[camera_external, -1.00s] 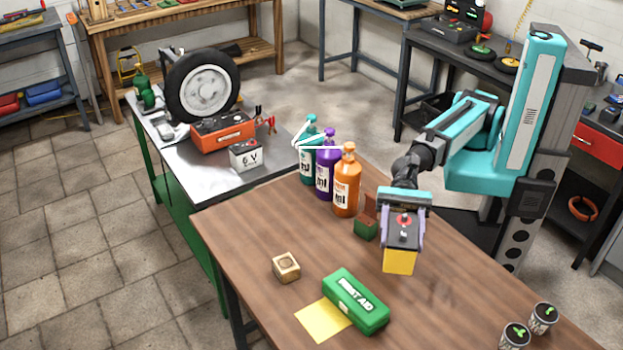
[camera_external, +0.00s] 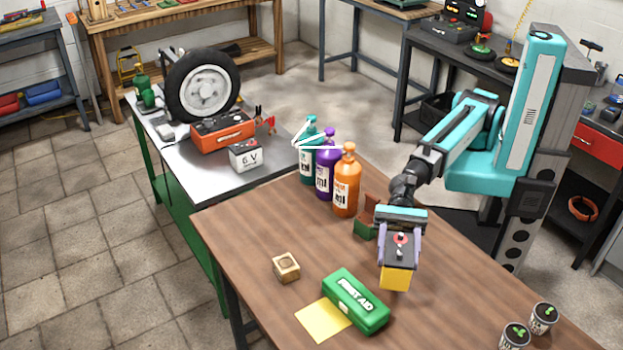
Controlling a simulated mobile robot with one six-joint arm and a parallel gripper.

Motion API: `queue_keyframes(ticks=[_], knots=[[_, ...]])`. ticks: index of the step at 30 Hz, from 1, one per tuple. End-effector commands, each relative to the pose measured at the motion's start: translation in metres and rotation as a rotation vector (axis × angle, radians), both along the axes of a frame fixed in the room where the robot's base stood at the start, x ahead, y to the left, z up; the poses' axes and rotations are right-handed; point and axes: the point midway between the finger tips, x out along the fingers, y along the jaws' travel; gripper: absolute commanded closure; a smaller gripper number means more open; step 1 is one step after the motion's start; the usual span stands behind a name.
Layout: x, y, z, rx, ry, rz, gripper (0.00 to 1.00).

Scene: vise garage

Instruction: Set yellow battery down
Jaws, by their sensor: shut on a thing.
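The yellow battery (camera_external: 396,278) has a dark top with a red cap. My gripper (camera_external: 400,252) is shut on it, with purple fingers on its two sides. The battery is over the wooden table (camera_external: 460,296), to the right of the green first aid box (camera_external: 355,303). I cannot tell for certain whether its underside touches the tabletop. A flat yellow sheet (camera_external: 318,322) lies on the table, partly under or behind the first aid box.
A wooden cube (camera_external: 286,267) sits left of the first aid box. Orange (camera_external: 346,185), purple (camera_external: 325,172) and teal (camera_external: 308,160) bottles stand at the table's back edge. A small green and brown box (camera_external: 364,228) is behind my gripper. Two cups (camera_external: 515,336) stand front right.

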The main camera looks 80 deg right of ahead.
Motion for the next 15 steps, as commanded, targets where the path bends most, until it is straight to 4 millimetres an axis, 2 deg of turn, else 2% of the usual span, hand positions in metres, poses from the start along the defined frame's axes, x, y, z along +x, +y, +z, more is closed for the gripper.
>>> queue_keyframes(ticks=[9,15], knots=[[0.0,0.0,-0.03,0.001,0.003,0.001,1.0],[0.0,0.0,-0.036,0.002,0.002,0.001,1.0]])
